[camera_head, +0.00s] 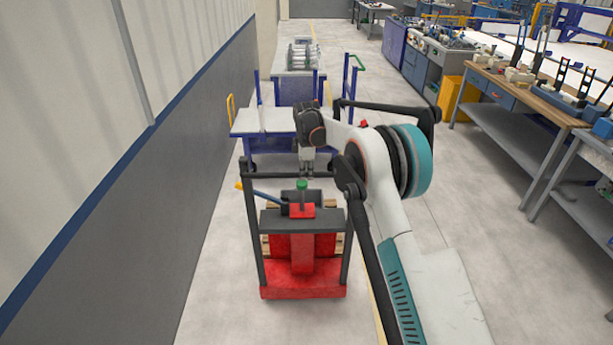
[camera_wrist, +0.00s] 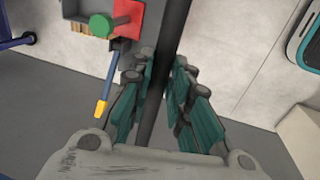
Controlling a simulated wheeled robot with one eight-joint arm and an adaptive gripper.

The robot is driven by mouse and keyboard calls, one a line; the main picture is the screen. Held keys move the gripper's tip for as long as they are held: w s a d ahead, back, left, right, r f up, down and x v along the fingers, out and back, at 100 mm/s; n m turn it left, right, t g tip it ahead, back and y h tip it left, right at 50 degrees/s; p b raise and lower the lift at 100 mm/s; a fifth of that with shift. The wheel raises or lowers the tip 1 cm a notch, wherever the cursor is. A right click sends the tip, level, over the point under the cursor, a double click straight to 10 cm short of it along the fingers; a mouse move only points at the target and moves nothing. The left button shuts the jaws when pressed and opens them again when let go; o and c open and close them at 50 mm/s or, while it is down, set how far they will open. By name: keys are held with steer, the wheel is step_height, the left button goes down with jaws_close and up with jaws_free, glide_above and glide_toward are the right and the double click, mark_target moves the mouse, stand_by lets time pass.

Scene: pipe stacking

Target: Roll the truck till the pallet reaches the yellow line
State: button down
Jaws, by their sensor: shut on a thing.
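The red truck (camera_head: 300,293) stands on the floor in front of me, with a dark upright frame and a crossbar (camera_head: 265,174) on top. The crossbar also shows in the wrist view (camera_wrist: 168,65), running between the fingers. My gripper (camera_head: 308,174) is shut on this crossbar; its teal fingers (camera_wrist: 158,95) lie on both sides of it. The wooden pallet (camera_head: 341,243) shows only in part around the red body. A thin yellow line (camera_head: 378,312) runs along the floor right of the truck, partly hidden by my arm.
Blue-framed carts (camera_head: 262,122) stand just beyond the truck, one bearing metal pipes (camera_head: 303,54). A grey wall (camera_head: 130,220) runs close on the left. Workbenches (camera_head: 525,95) line the right, with clear floor (camera_head: 450,215) before them.

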steer(key=shift+w+r, duration=0.1)
steer(key=shift+w, duration=0.1)
stand_by(0.3)
steer(key=c, duration=1.6)
jaws_free()
steer(key=shift+o, duration=0.6)
steer(key=shift+w, duration=0.15)
step_height(320, 180, up, 12)
steer(key=s, duration=0.2)
steer(key=shift+s+f, duration=0.2)
steer(key=shift+s, duration=0.05)
